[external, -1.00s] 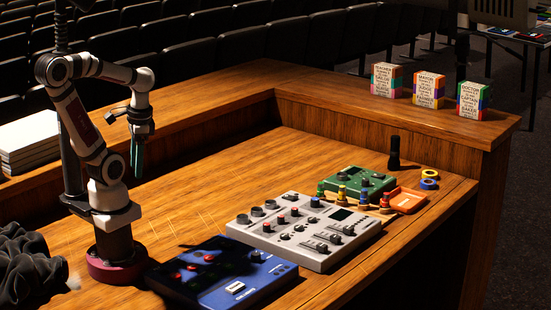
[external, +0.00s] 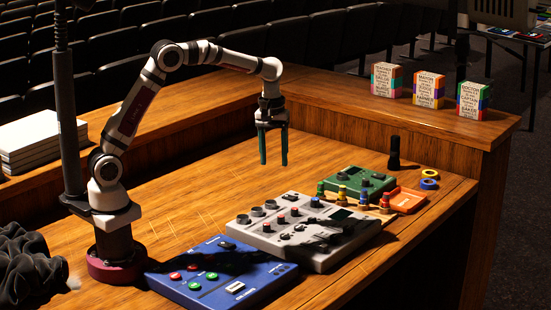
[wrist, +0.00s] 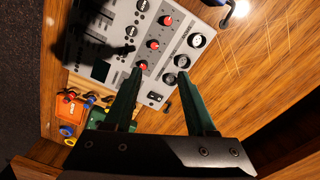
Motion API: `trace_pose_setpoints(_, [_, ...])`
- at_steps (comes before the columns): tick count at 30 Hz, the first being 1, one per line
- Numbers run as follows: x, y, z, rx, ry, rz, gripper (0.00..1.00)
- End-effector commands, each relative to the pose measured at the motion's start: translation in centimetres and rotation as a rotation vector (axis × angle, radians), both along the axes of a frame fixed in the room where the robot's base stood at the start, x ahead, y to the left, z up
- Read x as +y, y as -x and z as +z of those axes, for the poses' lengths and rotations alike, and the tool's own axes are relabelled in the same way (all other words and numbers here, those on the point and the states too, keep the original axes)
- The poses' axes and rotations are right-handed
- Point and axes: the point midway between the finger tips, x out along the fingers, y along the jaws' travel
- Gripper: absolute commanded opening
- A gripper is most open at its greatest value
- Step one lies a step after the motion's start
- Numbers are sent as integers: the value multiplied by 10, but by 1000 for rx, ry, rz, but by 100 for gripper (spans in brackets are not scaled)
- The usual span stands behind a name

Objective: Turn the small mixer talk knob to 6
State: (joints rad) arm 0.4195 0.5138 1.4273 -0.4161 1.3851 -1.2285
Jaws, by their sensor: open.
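A grey mixer (external: 312,259) with many knobs and sliders lies on the desk. A smaller green box (external: 352,184) with dark knobs lies behind it. My gripper (external: 273,163) is open and empty, pointing down above the desk, behind and above the grey mixer. In the wrist view my gripper (wrist: 160,72) has its two green fingers apart, with the grey mixer (wrist: 122,72) beyond them. Red-capped knobs and larger black knobs show there. The green box (wrist: 97,112) is partly hidden behind a finger.
A blue box (external: 252,272) with red and green buttons lies at the front. Several coloured pegs, an orange tray (external: 406,201), tape rolls (external: 429,178) and a black upright object (external: 394,153) are at right. Lettered blocks (external: 428,89) stand on the raised ledge. The desk's left middle is clear.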

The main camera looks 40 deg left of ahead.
Motion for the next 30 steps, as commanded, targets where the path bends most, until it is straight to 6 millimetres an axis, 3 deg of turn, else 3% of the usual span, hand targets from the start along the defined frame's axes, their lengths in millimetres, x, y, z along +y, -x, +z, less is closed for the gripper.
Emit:
trace_pose_setpoints(5, [-12, -6, -23, 5, 7, 39, 56])
trace_pose_setpoints(15, [-14, -7, -122, 6, 5, 36, 56])
trace_pose_setpoints(18, [-15, -7, -142, 4, 5, 35, 56])
trace_pose_setpoints(24, [-15, -9, -161, 1, 6, 36, 56])
trace_pose_setpoints(30, [-15, -9, -163, 0, 7, 35, 56])
